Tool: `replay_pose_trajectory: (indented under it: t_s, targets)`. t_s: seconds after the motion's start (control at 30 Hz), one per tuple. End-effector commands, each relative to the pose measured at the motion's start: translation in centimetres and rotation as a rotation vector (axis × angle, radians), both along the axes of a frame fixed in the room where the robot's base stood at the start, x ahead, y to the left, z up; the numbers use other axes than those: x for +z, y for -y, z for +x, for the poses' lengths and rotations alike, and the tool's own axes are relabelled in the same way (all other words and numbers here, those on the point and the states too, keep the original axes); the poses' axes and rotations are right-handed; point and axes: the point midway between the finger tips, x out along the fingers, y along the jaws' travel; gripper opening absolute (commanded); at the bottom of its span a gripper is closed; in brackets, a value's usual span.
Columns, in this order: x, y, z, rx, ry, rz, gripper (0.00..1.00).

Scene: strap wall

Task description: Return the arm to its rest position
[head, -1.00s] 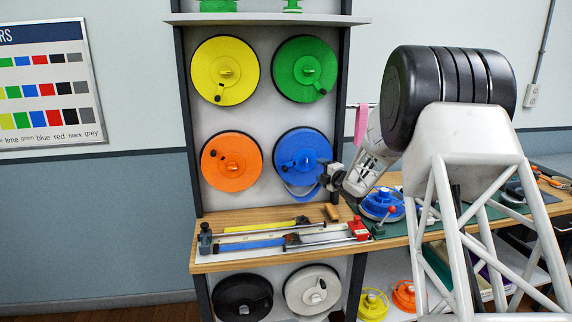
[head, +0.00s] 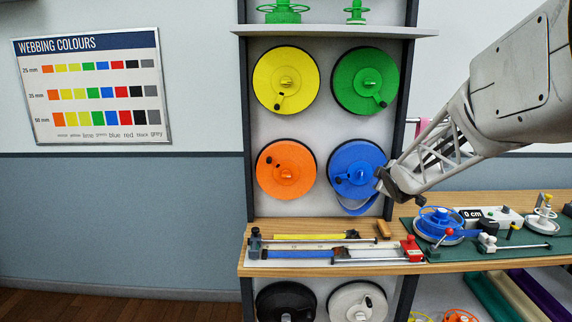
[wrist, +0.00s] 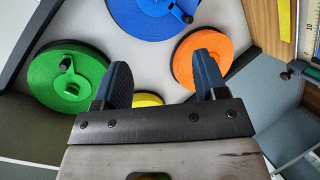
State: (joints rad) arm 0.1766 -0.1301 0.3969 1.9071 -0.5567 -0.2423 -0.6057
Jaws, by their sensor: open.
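My gripper (head: 384,182) is at the right edge of the blue reel (head: 356,168) on the strap wall, with a loop of blue strap hanging below that reel. In the wrist view my gripper (wrist: 162,82) is open, with nothing between its two dark blue fingers. Beyond the fingers the wrist view shows the blue reel (wrist: 152,12), the orange reel (wrist: 206,50), the green reel (wrist: 66,76) and part of the yellow reel (wrist: 148,99). My arm comes in from the upper right in the head view.
Below the reels a wooden shelf (head: 300,228) carries a measuring rig with yellow and blue straps. At right a green mat (head: 500,252) holds a blue hand reel (head: 438,222) and small tools. A colour chart (head: 90,88) hangs on the left wall. The left side is clear.

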Motion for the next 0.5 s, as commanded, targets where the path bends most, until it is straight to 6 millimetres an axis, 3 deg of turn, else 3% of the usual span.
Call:
replay_pose_trajectory:
  t_s: [0.17,0.5]
  targets:
    - [1.0,-1.3,-6.0,-0.122,-0.101,0.115,0.66]
    - [0.8,-4.0,-18.7,-0.358,-0.307,0.336,0.66]
